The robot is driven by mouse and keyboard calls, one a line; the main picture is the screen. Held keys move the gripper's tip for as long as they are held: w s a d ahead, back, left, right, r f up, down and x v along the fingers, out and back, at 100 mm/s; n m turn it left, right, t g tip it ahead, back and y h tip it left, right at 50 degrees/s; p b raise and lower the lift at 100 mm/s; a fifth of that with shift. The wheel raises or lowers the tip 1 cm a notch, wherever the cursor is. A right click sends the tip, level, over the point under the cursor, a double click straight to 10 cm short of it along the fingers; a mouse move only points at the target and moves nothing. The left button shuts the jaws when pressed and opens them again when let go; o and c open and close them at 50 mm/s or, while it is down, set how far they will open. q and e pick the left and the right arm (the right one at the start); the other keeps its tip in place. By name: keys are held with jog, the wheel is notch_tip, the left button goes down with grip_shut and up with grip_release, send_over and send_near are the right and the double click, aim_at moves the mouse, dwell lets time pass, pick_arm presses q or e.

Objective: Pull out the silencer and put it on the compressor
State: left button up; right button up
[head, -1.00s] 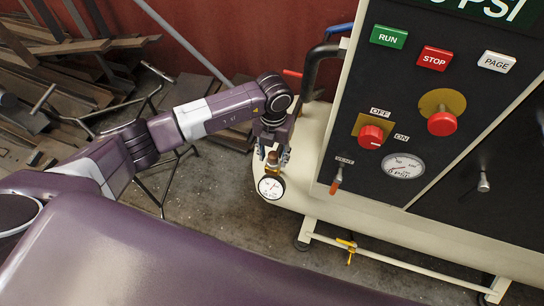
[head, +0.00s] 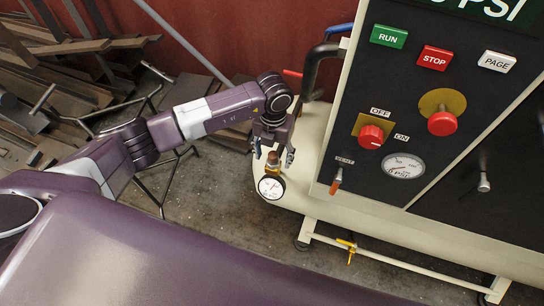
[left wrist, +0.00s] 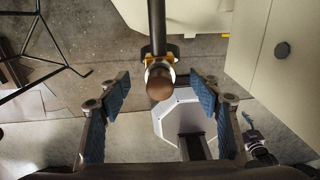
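The compressor (head: 270,200) is a cream tank with a black control panel (head: 440,125) above it on the right. A small brown, bronze-like fitting, apparently the silencer (head: 274,158), stands at the tank's left end just above a round gauge (head: 271,187). In the left wrist view its rounded brown end (left wrist: 160,83) faces the camera, with a brass-coloured part behind it. My left gripper (head: 273,153) is open, with its fingers apart on either side of the brown fitting. Its blue pads (left wrist: 160,100) show clear gaps to the fitting. My right gripper is not in view.
A black curved pipe (head: 312,65) and a red lever (head: 292,73) are close behind my left gripper. The orange-handled vent lever (head: 336,181) is to its right. Metal scrap and a rack (head: 60,90) lie at the left. Concrete floor is clear below the gauge.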

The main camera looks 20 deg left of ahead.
aim_at(273, 154)
pick_arm(q)
notch_tip(273, 154, up, 12)
dwell(0.6)
dwell(0.5)
